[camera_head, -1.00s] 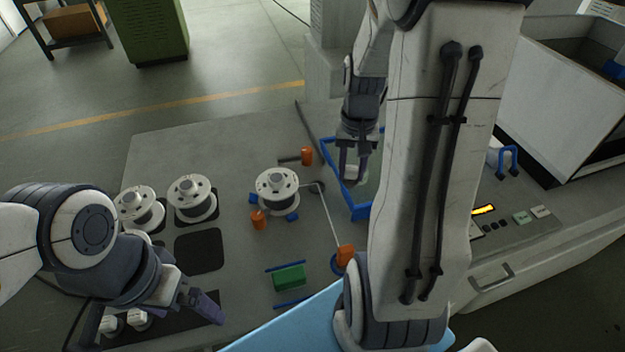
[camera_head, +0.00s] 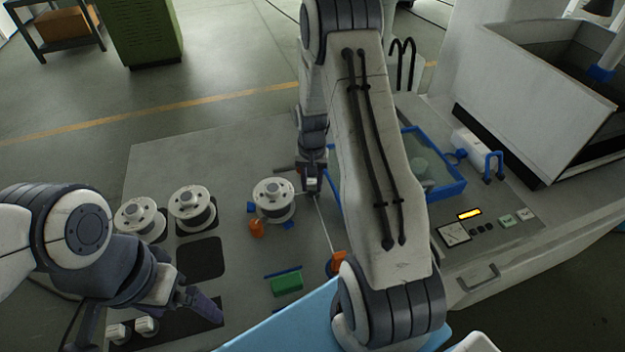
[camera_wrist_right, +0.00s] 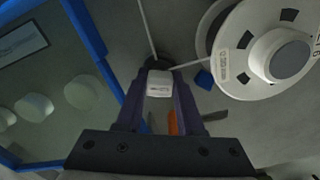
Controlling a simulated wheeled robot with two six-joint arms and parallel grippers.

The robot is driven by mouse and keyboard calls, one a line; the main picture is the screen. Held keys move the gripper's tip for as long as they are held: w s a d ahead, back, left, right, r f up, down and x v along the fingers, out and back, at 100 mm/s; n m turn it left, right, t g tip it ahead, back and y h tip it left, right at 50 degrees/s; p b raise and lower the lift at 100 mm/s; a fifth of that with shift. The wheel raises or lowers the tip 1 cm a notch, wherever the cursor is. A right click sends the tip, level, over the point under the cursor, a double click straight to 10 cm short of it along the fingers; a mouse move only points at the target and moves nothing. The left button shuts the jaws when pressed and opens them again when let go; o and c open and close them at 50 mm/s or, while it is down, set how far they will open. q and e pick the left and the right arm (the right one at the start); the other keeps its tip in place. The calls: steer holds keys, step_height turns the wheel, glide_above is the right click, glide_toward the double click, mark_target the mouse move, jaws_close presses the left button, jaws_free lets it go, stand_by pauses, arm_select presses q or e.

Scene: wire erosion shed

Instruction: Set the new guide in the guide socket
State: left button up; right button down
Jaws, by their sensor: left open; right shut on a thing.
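The new guide (camera_wrist_right: 160,84), a small white block with a printed label, is between the fingers of my right gripper (camera_wrist_right: 158,103), which is shut on it. In the wrist view a dark round spot, apparently the guide socket (camera_wrist_right: 157,63), shows just behind the guide and is partly hidden by it. I cannot tell whether guide and socket touch. In the head view my right gripper (camera_head: 312,187) points down beside the front spool and hides the socket. My left gripper (camera_head: 150,318) is open over the dark mat at the lower left, near two white blocks (camera_head: 118,331).
A wire spool (camera_head: 274,196) stands just left of the right gripper. A thin wire (camera_head: 325,228) runs past the gripper to an orange part (camera_head: 338,261). A blue-rimmed basin (camera_head: 447,191) is to the right. Two spools (camera_head: 191,205) and a green block (camera_head: 287,284) stand elsewhere.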

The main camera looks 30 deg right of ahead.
steer(key=c, duration=0.5)
jaws_free()
